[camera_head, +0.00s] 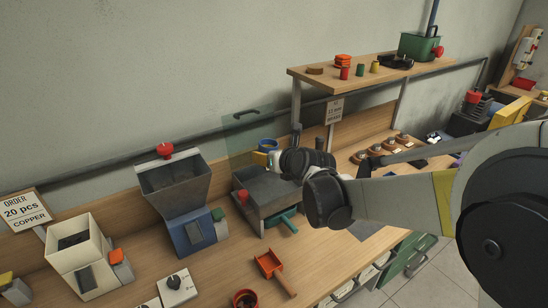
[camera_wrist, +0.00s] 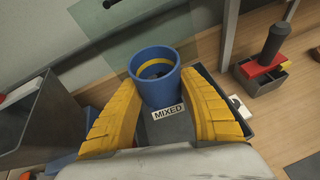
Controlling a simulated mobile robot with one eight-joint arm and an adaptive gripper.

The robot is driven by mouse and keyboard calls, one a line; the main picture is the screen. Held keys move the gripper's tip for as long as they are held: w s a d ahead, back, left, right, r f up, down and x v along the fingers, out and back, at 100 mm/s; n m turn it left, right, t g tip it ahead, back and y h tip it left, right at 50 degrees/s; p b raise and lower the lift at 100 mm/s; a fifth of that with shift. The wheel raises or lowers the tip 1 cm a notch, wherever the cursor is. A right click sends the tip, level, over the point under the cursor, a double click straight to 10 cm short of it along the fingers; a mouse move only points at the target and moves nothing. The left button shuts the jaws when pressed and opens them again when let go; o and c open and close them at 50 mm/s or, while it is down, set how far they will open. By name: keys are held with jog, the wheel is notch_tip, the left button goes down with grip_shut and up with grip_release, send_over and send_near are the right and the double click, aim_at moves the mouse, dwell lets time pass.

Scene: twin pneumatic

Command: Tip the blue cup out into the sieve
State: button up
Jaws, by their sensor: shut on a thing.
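The blue cup (camera_wrist: 155,92) is between the yellow fingers of my gripper (camera_wrist: 160,78) in the wrist view, and they are shut on it. Its open mouth shows a yellow band and a dark inside; I cannot make out the contents.
A grey hopper (camera_head: 170,182) on a blue base stands left of the box. A cream bin (camera_head: 70,251) is farther left. A red scoop (camera_head: 269,264) lies in front. A raised shelf (camera_head: 330,77) stands behind. A "MIXED" label (camera_wrist: 168,112) shows below the cup.

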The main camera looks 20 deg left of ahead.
jog(key=s+m+g+y, duration=0.1)
jog(key=a+f+m+g, duration=0.1)
jog(key=shift+s+a+f+m+y+b, duration=0.15)
jog(key=shift+s+a+m+y+b, duration=0.1)
jog(key=shift+s+m+y+b, duration=0.15)
jog(key=shift+s+a+f+m+g+y+b, duration=0.15)
jog(key=shift+f+m+g+y+b, duration=0.25)
jog(key=shift+m, duration=0.2)
jog(key=shift+s+a+f+m+g+y+b, duration=0.15)
jog(key=shift+m+g+y+b, duration=0.2)
jog(key=shift+m+y, duration=0.2)
jog(key=m+y+b, duration=0.1)
jog(key=m, duration=0.1)
jog(key=m+g+y+b, duration=0.1)
jog(key=m+b, duration=0.1)
jog(key=m+y+b, duration=0.1)
jog(key=m+y, duration=0.1)
jog(key=shift+w+d+r+g+b, duration=0.1)
jog(key=shift+w+d+g+b, duration=0.15)
jog(key=shift+g+b, duration=0.1)
jog(key=m, duration=0.1)
jog(key=m+y+b, duration=0.1)
jog(key=r+m, duration=0.1)
jog(key=shift+w+d+y+b, duration=0.25)
jog(key=shift+w+b, duration=0.05)
jog(key=shift+r, duration=0.15)
dwell(0.4)
jog(key=shift+r+p, duration=1.75)
jog(key=shift+r, duration=0.7)
